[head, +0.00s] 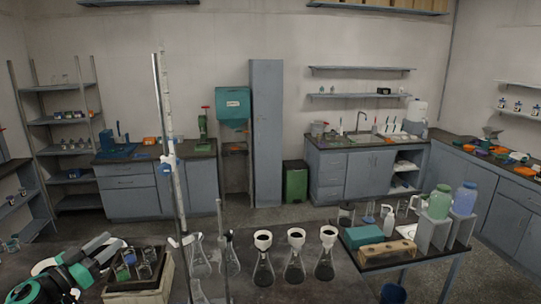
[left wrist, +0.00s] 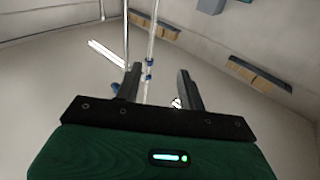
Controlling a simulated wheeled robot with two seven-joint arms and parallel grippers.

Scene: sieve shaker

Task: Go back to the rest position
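My left gripper (left wrist: 160,88) is open in the left wrist view. Its two dark fingers stand apart with nothing held between them. A clear burette with blue parts shows beyond the fingers. My right gripper is in neither view.
A side table (head: 380,264) with jars and boxes is to the right. Open floor lies behind the bench.

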